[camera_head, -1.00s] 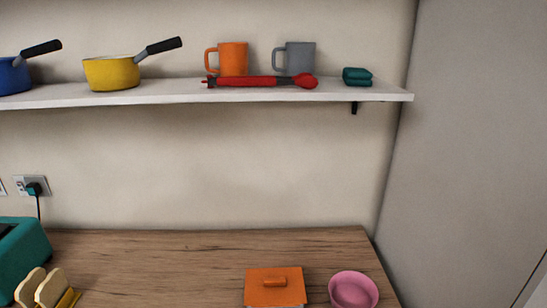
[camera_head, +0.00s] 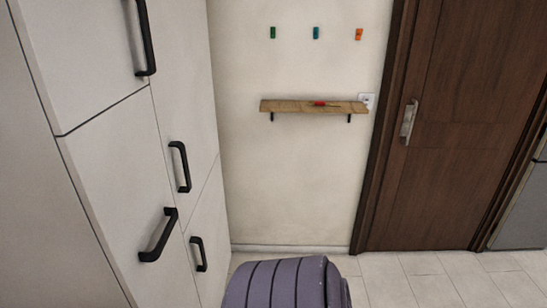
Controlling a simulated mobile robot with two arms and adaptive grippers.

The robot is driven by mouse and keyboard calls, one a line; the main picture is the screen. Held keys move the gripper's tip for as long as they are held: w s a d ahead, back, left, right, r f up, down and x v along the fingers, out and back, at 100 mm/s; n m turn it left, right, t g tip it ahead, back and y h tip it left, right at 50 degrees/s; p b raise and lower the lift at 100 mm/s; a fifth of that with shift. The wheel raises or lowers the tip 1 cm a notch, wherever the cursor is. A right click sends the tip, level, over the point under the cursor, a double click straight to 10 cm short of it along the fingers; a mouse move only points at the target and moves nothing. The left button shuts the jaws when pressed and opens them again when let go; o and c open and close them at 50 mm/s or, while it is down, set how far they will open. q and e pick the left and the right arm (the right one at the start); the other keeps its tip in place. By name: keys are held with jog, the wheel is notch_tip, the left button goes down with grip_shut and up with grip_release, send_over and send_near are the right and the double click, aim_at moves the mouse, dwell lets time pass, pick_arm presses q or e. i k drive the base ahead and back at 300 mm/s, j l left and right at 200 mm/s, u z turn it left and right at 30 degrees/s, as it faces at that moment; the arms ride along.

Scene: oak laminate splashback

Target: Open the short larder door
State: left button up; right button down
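White tall-cabinet doors with black bar handles fill the left of the head view, all seeming shut. The nearer column has an upper door (camera_head: 75,50) with a handle (camera_head: 147,40) and a lower door (camera_head: 115,190) with a handle (camera_head: 158,236). The farther column has an upper door (camera_head: 185,80) with a handle (camera_head: 180,167) and a lower door (camera_head: 207,220) with a handle (camera_head: 198,254). I cannot tell for sure which is the short larder door. The lower doors' bottom edges are out of view. Neither gripper is in view.
A purple-grey ribbed, rounded object (camera_head: 275,285) stands low in front of the cabinets. A small wooden shelf (camera_head: 290,106) and several coloured hooks are on the back wall. A dark brown door (camera_head: 435,150) is at the right. Pale floor tiles (camera_head: 410,280) are clear at lower right.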

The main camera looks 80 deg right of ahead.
aim_at(206, 237)
jog(key=z, duration=2.05)
